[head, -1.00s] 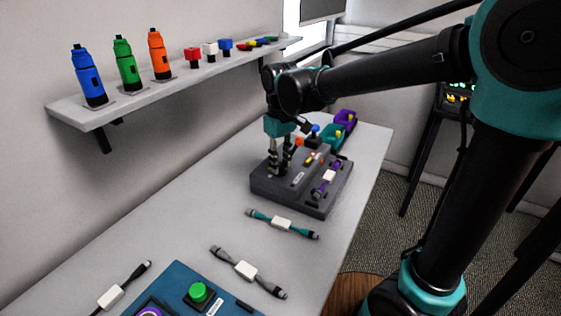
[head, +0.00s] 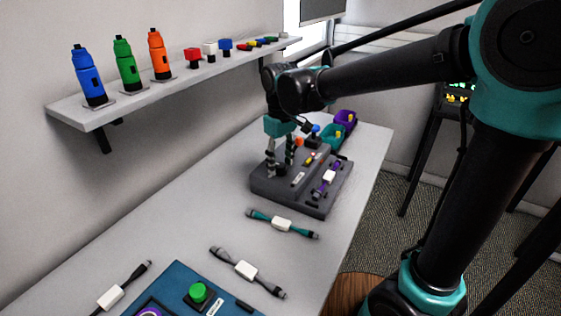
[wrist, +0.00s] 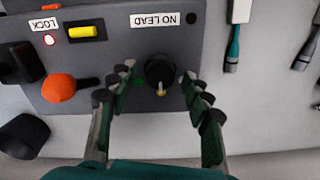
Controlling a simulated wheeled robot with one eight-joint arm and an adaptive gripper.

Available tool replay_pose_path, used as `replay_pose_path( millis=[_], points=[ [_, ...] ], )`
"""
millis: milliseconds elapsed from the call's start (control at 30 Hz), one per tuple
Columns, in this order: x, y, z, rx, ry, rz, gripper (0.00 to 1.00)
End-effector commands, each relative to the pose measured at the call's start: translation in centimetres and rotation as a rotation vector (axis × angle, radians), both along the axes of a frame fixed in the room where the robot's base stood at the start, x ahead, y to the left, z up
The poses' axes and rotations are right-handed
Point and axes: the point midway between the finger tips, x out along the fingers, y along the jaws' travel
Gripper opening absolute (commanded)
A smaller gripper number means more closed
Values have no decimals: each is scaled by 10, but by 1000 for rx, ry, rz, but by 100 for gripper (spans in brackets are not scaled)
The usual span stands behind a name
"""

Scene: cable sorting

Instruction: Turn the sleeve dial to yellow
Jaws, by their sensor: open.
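The dial is a round black knob (wrist: 160,69) with a small yellowish pointer toward the bottom of the wrist view. It sits on the dark grey box (head: 318,207). My gripper (wrist: 158,78) is open, with one finger on each side of the knob and a gap to it on both sides. In the head view my gripper (head: 279,163) points down at the left end of the box and hides the knob.
An orange knob (wrist: 58,88), a yellow slider (wrist: 83,32) and a lit red lamp (wrist: 49,40) are left of the dial. A purple cable (head: 328,177) lies on the box. A teal cable (head: 282,224) lies in front. The wall shelf (head: 130,108) is at left.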

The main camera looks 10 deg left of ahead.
Motion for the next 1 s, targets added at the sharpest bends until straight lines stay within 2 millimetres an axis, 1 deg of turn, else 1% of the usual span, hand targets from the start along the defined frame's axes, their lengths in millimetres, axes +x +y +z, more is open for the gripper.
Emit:
replay_pose_path(
  millis=[167,267,500,600,700,833,1000],
  points=[
    [0,0,9,0,0,0,50],
    [0,0,24,0,0,0,50],
    [0,0,73,0,0,0,50],
    [0,0,91,0,0,0,50],
    [0,0,105,0,0,0,50],
    [0,0,116,0,0,0,50],
    [0,0,120,0,0,0,50]
  ],
)
